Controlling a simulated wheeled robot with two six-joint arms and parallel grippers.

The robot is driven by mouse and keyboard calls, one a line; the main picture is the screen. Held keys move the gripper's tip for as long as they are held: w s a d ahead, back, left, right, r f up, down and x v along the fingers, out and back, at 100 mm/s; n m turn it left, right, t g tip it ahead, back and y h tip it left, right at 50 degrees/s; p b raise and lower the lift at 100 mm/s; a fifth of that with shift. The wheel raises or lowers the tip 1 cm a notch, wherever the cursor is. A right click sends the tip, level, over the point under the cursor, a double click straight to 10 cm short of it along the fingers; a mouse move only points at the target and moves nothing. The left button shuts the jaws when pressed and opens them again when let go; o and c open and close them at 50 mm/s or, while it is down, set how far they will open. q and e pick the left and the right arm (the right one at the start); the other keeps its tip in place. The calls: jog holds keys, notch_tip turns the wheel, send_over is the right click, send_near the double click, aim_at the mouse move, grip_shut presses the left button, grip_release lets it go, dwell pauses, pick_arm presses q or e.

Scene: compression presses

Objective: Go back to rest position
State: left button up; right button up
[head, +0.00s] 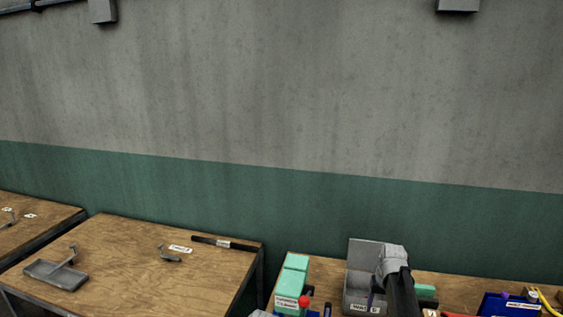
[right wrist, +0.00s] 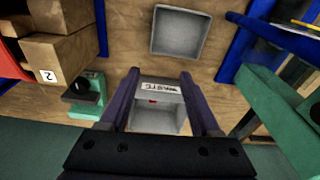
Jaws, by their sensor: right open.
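My right gripper (right wrist: 160,75) is open in the right wrist view, with its two dark fingers apart and nothing held between them. Beyond the fingers is a grey open bin (right wrist: 158,120) with a white label and a small red thing at it. In the head view my right arm rises from the bottom edge in front of a grey bin (head: 362,253). The arm's grey and black links hide part of that bin, and the fingers there are hard to make out. My left gripper is not in view.
Green press-like equipment (head: 291,283) stands left of the arm; a blue labelled tray (head: 509,306) lies right. A wooden table (head: 130,262) with a grey tray (head: 57,274) is at left. Wooden boxes (right wrist: 58,52) and a square grey tray (right wrist: 180,32) show in the wrist view.

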jog(key=s+a+n, duration=0.1)
jog(key=s+a, duration=0.6)
jog(key=s, duration=0.2)
jog(key=s+a+n, duration=0.1)
jog(key=s+a, duration=0.6)
jog(key=s, duration=0.3)
pick_arm(q)
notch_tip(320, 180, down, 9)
jog(key=b, duration=0.8)
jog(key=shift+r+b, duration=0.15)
jog(key=shift+b, duration=0.2)
pick_arm(e)
jog(key=s+a+f+n+g+h, duration=0.1)
jog(key=s+a+f+n, duration=0.3)
jog(key=a+f, duration=0.4)
jog(key=s+a, duration=0.1)
jog(key=a, duration=0.2)
jog(key=shift+s+f, duration=0.2)
jog(key=shift+f, duration=0.15)
